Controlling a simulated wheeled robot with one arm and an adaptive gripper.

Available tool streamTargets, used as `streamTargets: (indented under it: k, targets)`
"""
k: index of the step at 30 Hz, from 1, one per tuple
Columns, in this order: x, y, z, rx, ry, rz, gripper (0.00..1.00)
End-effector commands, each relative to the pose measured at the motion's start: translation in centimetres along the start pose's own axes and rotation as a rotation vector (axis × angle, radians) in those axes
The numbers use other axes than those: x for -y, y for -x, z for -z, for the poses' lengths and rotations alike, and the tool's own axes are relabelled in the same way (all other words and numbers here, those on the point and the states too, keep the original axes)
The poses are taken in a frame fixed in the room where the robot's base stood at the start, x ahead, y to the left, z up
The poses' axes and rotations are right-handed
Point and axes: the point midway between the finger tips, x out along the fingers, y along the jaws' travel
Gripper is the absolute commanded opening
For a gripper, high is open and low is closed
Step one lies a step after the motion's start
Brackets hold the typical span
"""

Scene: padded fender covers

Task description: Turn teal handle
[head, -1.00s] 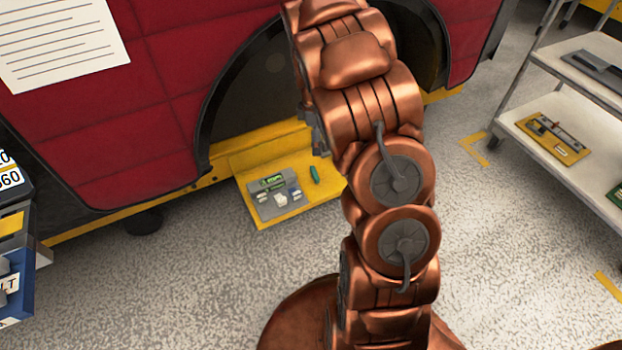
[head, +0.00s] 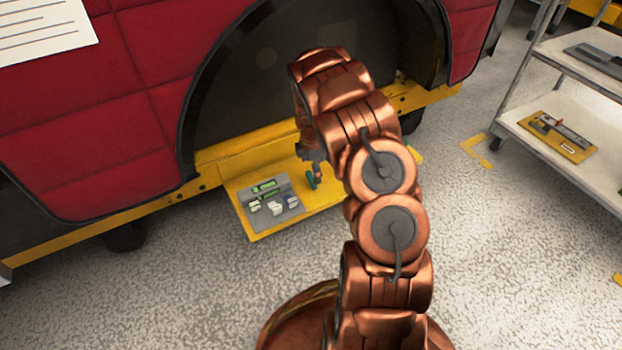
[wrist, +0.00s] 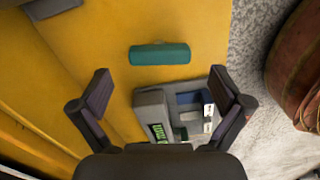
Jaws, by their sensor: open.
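The teal handle (wrist: 160,54) is a short bar on the yellow shelf (wrist: 190,25); in the wrist view it lies crosswise above the middle of the picture. My gripper (wrist: 168,85) is open, its two dark fingers spread wide, with nothing between the tips but shelf and part of a grey panel below. The handle sits beyond the fingertips, apart from them. In the head view the handle (head: 310,181) shows just under my gripper (head: 314,168), partly hidden by it.
A grey panel (head: 287,190) with a green display and small switches is beside the handle on the yellow shelf. A red padded cover (head: 60,130) with a dark wheel arch stands behind. A white cart (head: 540,95) is at the right.

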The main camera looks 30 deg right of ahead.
Motion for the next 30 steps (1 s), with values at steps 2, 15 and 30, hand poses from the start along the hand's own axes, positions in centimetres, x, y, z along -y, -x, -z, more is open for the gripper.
streamTargets:
  k: [2, 15, 30]
  targets:
    - [0.1, -1.6, 0.0, 0.001, 0.001, 0.003, 1.00]
    - [0.0, -3.5, 0.0, 0.001, 0.000, -0.001, 1.00]
    - [0.0, -3.5, 0.0, 0.001, 0.000, 0.000, 0.52]
